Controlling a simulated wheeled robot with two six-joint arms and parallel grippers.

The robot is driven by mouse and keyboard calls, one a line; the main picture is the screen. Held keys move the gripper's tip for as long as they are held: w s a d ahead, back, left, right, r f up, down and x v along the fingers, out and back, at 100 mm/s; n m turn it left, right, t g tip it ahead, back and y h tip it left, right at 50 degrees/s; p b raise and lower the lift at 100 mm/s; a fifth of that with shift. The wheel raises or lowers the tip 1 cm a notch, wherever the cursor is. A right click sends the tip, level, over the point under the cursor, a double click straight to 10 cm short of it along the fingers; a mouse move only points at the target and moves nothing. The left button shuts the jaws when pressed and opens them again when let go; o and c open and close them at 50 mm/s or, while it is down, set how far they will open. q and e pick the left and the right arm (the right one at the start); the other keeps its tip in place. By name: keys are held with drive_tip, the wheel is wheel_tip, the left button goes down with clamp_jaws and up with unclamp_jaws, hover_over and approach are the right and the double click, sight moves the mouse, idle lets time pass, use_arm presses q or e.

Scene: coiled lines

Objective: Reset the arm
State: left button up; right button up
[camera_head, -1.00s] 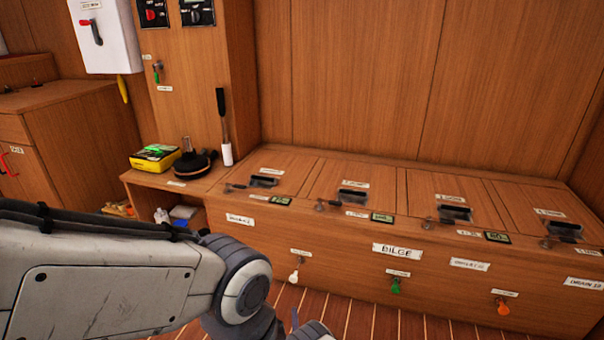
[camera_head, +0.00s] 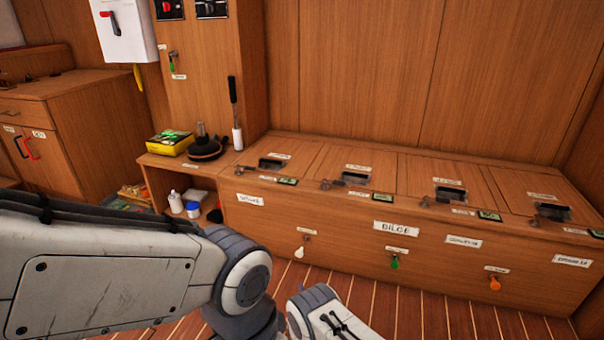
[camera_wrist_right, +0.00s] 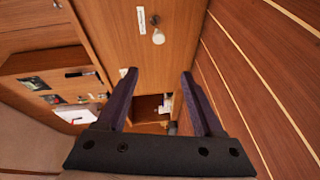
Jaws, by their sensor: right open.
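In the head view one of my arms (camera_head: 100,265) comes in from the left and bends down at the lower middle. Its fingers are out of that view. In the right wrist view my right gripper (camera_wrist_right: 160,72) is open, with two dark fingers apart and nothing between them. Beyond it is a wooden front with a white knob (camera_wrist_right: 158,37), apart from the fingers. My left gripper is not seen.
A long wooden bench marked BILGE (camera_head: 395,227) runs along the right, with latched lids and coloured knobs. A low shelf (camera_head: 160,160) holds a yellow box (camera_head: 170,143). Striped wooden floor (camera_head: 400,310) lies open before the bench.

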drive_tip(key=w+d+r+m+g, duration=0.35)
drive_tip(key=w+r+m, duration=0.2)
drive_tip(key=r, duration=0.55)
drive_tip(key=s+d+r+m+g, duration=0.3)
drive_tip(key=d+r+m+g, duration=0.15)
drive_tip(key=r, duration=0.45)
drive_tip(key=s+d+r+m+g, duration=0.2)
drive_tip(key=s+d+r, duration=0.2)
drive_tip(key=s, duration=0.5)
drive_tip(key=s+d+r+m+g+h, duration=0.1)
drive_tip(key=s+d+r+m+g, duration=0.2)
drive_tip(key=s, duration=0.6)
drive_tip(key=s+d+r+m+g, duration=0.15)
drive_tip(key=s+d+r, duration=0.3)
drive_tip(key=s, duration=0.45)
drive_tip(key=s+a+r+n+g+p, duration=0.2)
drive_tip(key=s+a+r+n+p, duration=0.65)
drive_tip(key=s+a+r, duration=0.65)
wheel_tip(320, 180, up, 38)
drive_tip(key=w+d+m+p, duration=0.1)
drive_tip(key=p, duration=3.8)
drive_tip(key=shift+w+m+y, duration=0.35)
drive_tip(key=shift+m+y, duration=0.05)
